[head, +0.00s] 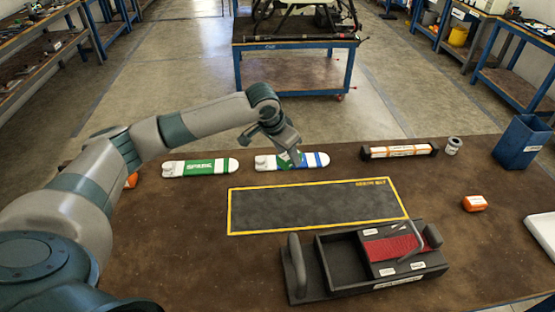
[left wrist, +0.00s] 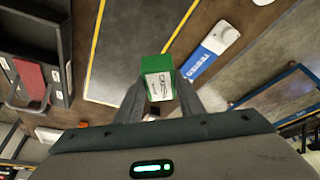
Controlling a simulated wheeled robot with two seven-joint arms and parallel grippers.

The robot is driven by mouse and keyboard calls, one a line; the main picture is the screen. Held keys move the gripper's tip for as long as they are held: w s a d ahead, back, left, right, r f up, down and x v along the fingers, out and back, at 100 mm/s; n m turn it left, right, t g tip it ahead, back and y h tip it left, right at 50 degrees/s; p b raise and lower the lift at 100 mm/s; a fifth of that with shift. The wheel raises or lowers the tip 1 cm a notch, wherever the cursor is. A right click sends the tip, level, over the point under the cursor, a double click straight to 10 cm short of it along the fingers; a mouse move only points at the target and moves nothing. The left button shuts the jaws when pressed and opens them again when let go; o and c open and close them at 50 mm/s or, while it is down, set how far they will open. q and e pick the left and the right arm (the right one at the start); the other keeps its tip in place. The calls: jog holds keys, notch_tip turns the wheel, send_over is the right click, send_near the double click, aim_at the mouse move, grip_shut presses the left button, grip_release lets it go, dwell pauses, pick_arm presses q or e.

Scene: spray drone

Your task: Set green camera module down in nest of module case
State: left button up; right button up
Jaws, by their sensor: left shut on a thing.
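The green camera module (left wrist: 158,78), a green block with a white label, is between the fingers of my left gripper (left wrist: 157,95) in the left wrist view. In the head view my left gripper (head: 290,155) is over the blue-labelled white item at the far side of the table, and only a bit of green shows there. The dark module case (head: 335,292) stands at the front of the table, right of centre, well apart from the gripper. It has an empty dark compartment and a red-lined part with a thin handle. The case also shows at the left of the left wrist view (left wrist: 62,50). My right gripper is not in view.
A dark mat (head: 310,205) with a yellow border lies clear between gripper and case. White items with green (head: 200,167) and blue (head: 312,160) labels lie behind it. A rack (head: 400,151), blue bin (head: 522,142) and orange item (head: 474,203) stand to the right.

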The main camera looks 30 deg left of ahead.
pick_arm(q)
jog(key=s+d+r+n+b, duration=0.1)
jog(key=s+d+r, duration=0.3)
jog(key=s+d, duration=0.1)
jog(key=s+d+r+n+y+b, duration=0.1)
jog(key=s+d+r+n, duration=0.1)
jog(key=s+d+r, duration=0.2)
jog(key=s+d, duration=0.2)
jog(key=s, duration=0.1)
jog(key=shift+d+n, duration=0.15)
jog(key=shift+n, duration=0.15)
